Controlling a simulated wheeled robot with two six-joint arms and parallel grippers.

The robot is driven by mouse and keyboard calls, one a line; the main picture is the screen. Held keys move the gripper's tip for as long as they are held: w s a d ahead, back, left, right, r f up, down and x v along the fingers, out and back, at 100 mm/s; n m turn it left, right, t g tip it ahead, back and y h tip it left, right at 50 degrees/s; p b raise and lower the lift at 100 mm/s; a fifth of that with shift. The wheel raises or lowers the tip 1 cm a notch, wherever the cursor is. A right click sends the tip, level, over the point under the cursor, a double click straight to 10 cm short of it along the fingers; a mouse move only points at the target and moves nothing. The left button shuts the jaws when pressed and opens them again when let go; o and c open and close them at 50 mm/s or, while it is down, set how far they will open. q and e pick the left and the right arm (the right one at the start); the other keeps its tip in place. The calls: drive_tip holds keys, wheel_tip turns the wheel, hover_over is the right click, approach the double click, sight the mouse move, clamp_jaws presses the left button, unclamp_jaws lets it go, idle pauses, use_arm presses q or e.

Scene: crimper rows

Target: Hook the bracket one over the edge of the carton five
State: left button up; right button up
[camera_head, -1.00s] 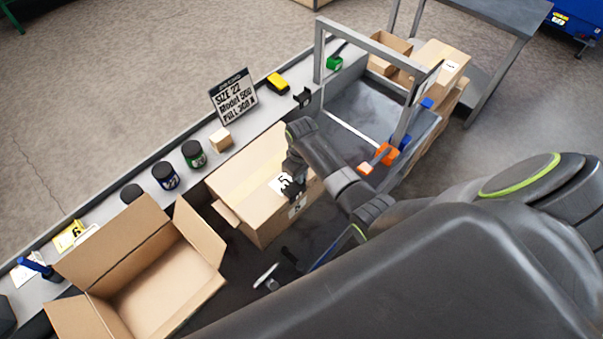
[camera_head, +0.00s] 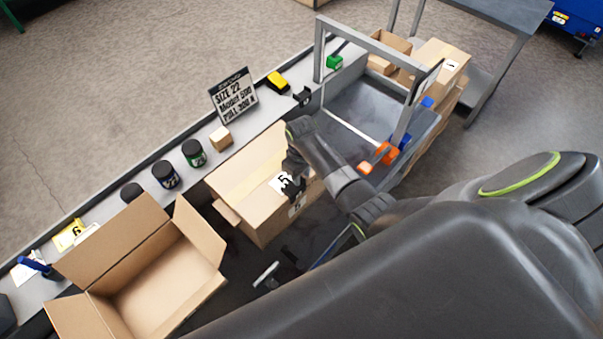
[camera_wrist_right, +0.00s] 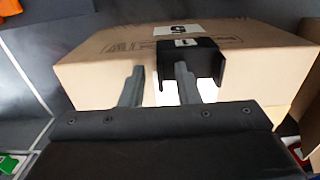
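Carton five (camera_head: 262,218) is a closed brown box in the middle of the head view, with a white 5 label on top. In the right wrist view the carton (camera_wrist_right: 105,70) fills the upper half. The black bracket one (camera_wrist_right: 203,62), with a white 1 label, sits at the carton's near top edge and reaches down over the side. Its inner side is hidden. My right gripper (camera_wrist_right: 160,75) has its fingers apart, one left of the bracket and one in front of it. In the head view this gripper (camera_head: 294,168) is over the carton, partly hidden by its wrist.
An open empty carton (camera_head: 150,285) stands at the left. A grey counter (camera_head: 120,225) behind holds dark jars (camera_head: 193,152), a sign (camera_head: 233,96) and another black bracket (camera_head: 303,97). A grey metal frame (camera_head: 375,45) stands at the right with orange and blue pieces (camera_head: 386,153).

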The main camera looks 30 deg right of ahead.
drive_tip(key=shift+r, duration=0.1)
wheel_tip(320, 180, up, 17)
drive_tip(key=p, duration=0.2)
idle(0.5)
idle(0.4)
